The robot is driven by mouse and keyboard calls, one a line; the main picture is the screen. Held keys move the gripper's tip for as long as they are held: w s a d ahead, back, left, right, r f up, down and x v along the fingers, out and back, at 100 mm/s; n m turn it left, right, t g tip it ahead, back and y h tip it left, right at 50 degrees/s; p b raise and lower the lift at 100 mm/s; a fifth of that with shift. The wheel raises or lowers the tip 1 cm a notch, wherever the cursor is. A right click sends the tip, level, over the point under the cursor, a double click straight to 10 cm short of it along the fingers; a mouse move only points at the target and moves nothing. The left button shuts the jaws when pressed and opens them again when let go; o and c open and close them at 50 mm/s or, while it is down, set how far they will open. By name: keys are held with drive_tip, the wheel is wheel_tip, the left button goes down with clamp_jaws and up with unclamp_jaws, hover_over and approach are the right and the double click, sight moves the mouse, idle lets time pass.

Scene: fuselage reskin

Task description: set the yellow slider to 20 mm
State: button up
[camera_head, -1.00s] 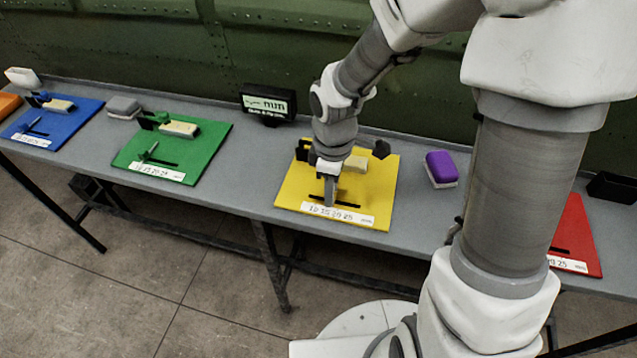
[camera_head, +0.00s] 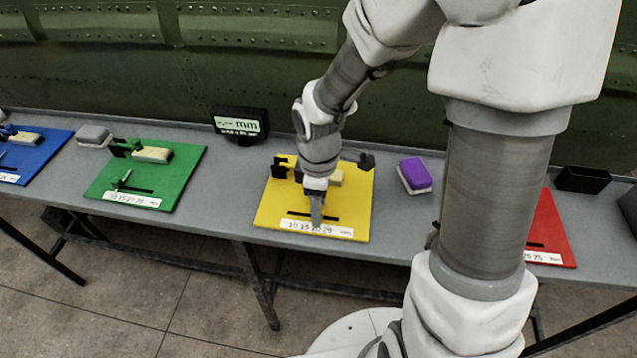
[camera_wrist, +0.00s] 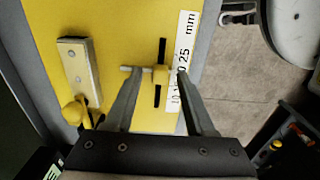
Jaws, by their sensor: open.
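The yellow board (camera_head: 262,212) lies on the bench, with a dark slot (camera_wrist: 158,96) and a white scale label (camera_head: 345,231). The yellow slider (camera_wrist: 160,74) sits in the slot, with a pale rod across it in the wrist view. My gripper (camera_head: 316,222) points down at the slot, near the 20 mark in the head view. In the wrist view, my gripper (camera_wrist: 156,72) is open, with one finger on each side of the slider. Contact cannot be told. A finger hides part of the scale, including part of the 20.
A black display (camera_head: 240,125) showing dashes and "mm" stands behind the board. A cream block (camera_wrist: 76,65) and a yellow knob (camera_wrist: 74,112) are also on the board. A purple block (camera_head: 414,173) lies to its right. Green (camera_head: 180,185) and red (camera_head: 550,225) boards lie either side.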

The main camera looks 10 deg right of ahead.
wheel_tip(320, 180, up, 17)
drive_tip(key=p, duration=0.3)
drive_tip(key=shift+p, duration=0.35)
